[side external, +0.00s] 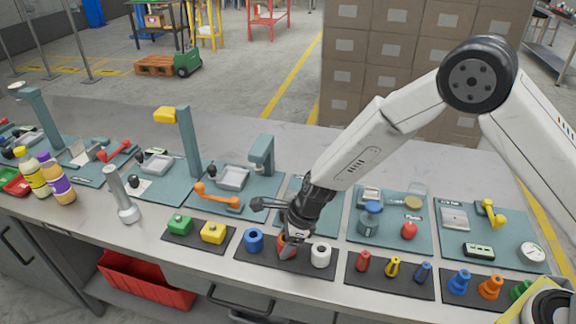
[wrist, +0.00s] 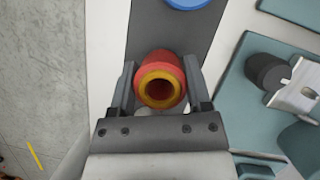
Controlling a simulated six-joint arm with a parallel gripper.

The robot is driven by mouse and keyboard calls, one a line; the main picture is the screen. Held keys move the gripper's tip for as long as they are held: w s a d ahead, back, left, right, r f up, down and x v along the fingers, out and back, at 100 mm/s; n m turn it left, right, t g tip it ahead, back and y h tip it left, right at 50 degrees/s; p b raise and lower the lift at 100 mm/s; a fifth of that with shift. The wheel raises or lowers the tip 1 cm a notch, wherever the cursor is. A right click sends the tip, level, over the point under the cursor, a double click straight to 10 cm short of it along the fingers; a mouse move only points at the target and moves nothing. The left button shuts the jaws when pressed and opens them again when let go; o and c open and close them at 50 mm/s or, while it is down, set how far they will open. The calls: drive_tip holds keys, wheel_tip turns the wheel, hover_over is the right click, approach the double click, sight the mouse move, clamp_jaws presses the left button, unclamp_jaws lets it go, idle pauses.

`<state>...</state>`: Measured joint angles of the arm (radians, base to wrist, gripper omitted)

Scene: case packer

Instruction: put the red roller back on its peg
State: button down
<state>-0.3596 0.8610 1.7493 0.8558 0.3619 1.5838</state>
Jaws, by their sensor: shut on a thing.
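The red roller (side external: 286,250) is at the middle of a dark mat (side external: 305,269), between a blue roller (side external: 254,240) and a white roller (side external: 320,254). My gripper (side external: 289,236) comes down over it from above and partly covers it. In the wrist view the red roller (wrist: 160,66) is held between the two fingers of my gripper (wrist: 158,84), its orange-rimmed round opening facing the camera. I cannot tell whether the roller touches the mat. I see no peg for it; one may be hidden by my gripper or the roller.
The blue and white rollers stand close on either side. A mat with green and yellow blocks (side external: 212,232) is to the left, and one with small red, yellow and blue pieces (side external: 393,267) to the right. Teal boards with fixtures (side external: 233,176) line the bench behind.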

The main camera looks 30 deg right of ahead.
unclamp_jaws()
drive_tip(key=shift+r, duration=0.7)
drive_tip(key=shift+v, duration=5.9)
drive_tip(key=shift+s+d, duration=0.1)
